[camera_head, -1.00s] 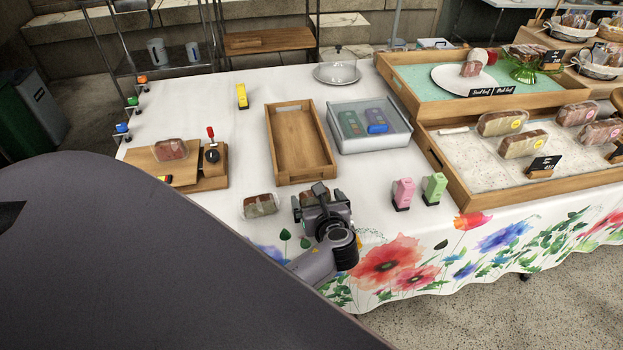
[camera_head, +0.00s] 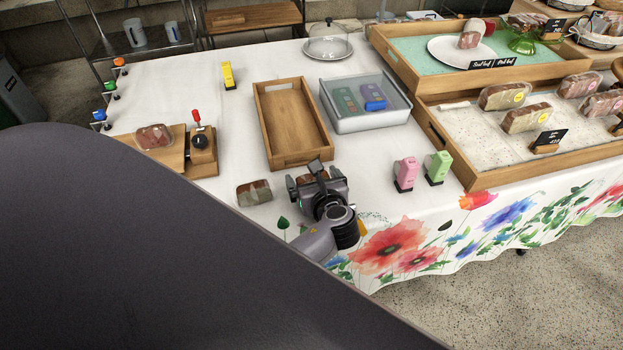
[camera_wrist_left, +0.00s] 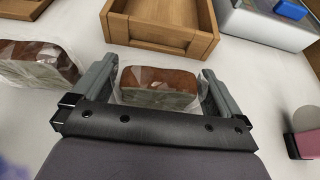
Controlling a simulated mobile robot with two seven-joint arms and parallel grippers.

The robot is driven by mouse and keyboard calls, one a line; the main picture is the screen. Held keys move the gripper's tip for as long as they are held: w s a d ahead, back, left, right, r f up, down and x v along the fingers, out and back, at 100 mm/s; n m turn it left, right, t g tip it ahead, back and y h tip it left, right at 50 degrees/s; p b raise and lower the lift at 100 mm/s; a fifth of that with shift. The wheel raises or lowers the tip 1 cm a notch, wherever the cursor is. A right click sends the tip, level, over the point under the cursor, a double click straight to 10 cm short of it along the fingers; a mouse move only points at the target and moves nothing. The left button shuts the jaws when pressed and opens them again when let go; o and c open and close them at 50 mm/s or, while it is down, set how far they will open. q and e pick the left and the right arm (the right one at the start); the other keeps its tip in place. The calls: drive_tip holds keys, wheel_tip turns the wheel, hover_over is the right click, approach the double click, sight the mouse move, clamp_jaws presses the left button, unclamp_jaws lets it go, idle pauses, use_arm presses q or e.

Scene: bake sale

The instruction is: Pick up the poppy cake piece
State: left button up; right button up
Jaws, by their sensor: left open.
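A wrapped cake piece (camera_wrist_left: 158,88), brown on top with a pale greenish lower layer, lies between the fingers of my left gripper (camera_wrist_left: 159,72) in the left wrist view. The fingers are open, one on each side of it, with small gaps. A second, similar wrapped piece (camera_wrist_left: 38,64) lies to the left; it also shows in the head view (camera_head: 254,192). In the head view my left gripper (camera_head: 317,180) is low over the table's front part and mostly hides the piece between its fingers. I cannot read a label saying which piece is poppy. My right gripper is out of view.
An empty wooden tray (camera_head: 268,125) stands just behind the pieces. A grey bin (camera_head: 365,122) is right of it. Pink (camera_head: 405,173) and green (camera_head: 438,166) bottle-like items stand to the right. A cutting board (camera_head: 170,165) with a wrapped piece (camera_head: 154,137) is at left.

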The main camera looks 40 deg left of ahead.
use_arm(q)
drive_tip(key=c, duration=0.4)
drive_tip(key=shift+r, duration=0.1)
